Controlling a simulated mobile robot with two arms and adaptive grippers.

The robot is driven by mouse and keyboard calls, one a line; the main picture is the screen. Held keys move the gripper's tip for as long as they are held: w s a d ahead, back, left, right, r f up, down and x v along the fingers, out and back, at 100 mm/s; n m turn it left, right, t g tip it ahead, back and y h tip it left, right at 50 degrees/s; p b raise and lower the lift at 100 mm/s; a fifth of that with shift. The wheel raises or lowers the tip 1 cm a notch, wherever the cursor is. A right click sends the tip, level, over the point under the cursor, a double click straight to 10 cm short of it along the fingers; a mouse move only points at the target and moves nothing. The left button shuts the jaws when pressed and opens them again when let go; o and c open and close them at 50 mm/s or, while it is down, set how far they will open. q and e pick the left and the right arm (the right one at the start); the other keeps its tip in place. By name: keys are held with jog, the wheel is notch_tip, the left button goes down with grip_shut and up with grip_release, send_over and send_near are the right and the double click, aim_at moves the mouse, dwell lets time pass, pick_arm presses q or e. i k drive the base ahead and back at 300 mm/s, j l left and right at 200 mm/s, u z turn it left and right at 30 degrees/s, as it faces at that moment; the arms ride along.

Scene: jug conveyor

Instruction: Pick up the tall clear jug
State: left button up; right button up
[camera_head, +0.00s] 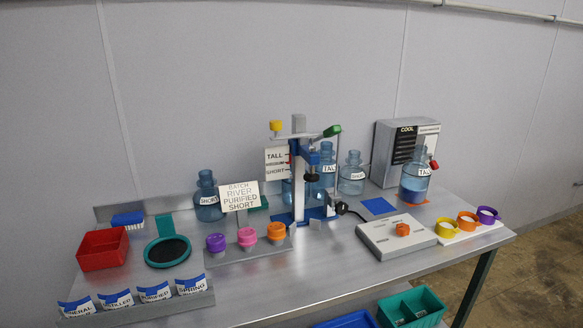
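A tall see-through bluish jug (326,180) with a TALL label stands at the back of the bench, partly hidden behind the blue-and-grey upright stand (299,185). A second jug labelled TALL (414,182) stands on an orange patch at the right, beside the cooler; its lower part looks filled with blue. A short clear jug (351,178) stands between them. A darker blue short jug (208,200) stands at the left. Part of another bluish jug shows behind the stand's left side. Neither of my grippers is in view.
The COOL machine (391,150) stands at the back right. In front are a grey box with an orange knob (395,237), coloured rings (467,221), a rack of coloured caps (247,239), label cards (155,292) and a red bin (103,250). The front middle of the bench is clear.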

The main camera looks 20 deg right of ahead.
aim_at(415, 176)
jog(key=l+u, duration=0.8)
jog(key=k+l+u, duration=0.15)
jog(key=u, duration=0.3)
jog(key=k+l+u, duration=0.15)
jog(key=l+u, duration=0.25)
jog(key=k+l+u, duration=0.1)
jog(key=u, duration=0.3)
jog(key=k+l+u, duration=0.25)
jog(key=u, duration=0.15)
jog(key=k+l+u, duration=0.15)
jog(key=k+u, duration=0.7)
jog(key=k+z, duration=0.15)
jog(key=k, duration=0.25)
jog(key=k+l+z, duration=0.15)
jog(key=k, duration=0.25)
